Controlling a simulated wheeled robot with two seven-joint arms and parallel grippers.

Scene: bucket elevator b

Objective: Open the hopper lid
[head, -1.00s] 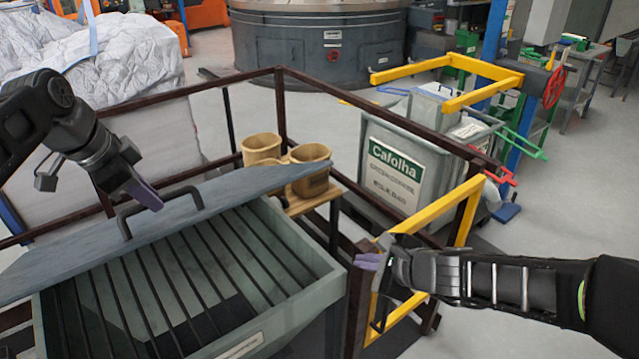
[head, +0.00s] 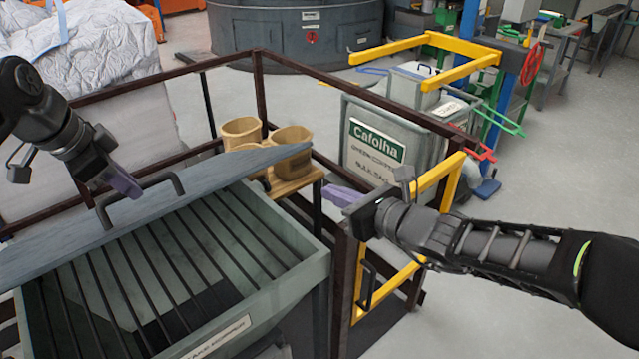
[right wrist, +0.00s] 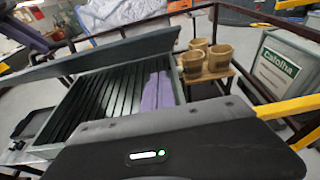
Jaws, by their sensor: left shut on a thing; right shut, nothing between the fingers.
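The hopper lid (head: 60,250) is a grey-blue slab, tilted up across the back of the hopper (head: 290,272), with the dark bar grate (head: 130,280) exposed in front of it. It also shows in the right wrist view (right wrist: 100,55). Its dark bar handle (head: 172,178) is on the upper face. My left gripper (head: 126,184) is shut on the handle; its purple fingers overlap the bar. My right gripper (head: 343,196) is shut and empty, to the right of the hopper by the frame post. Its purple fingers (right wrist: 157,92) show in the right wrist view.
Brown frame rails (head: 330,80) surround the hopper. Tan buckets (head: 290,150) stand on a wooden shelf (head: 298,185) behind the hopper's right corner. A yellow gate (head: 430,183) is beside my right arm. A grey Cafolha bin (head: 375,165) stands beyond; open floor lies right.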

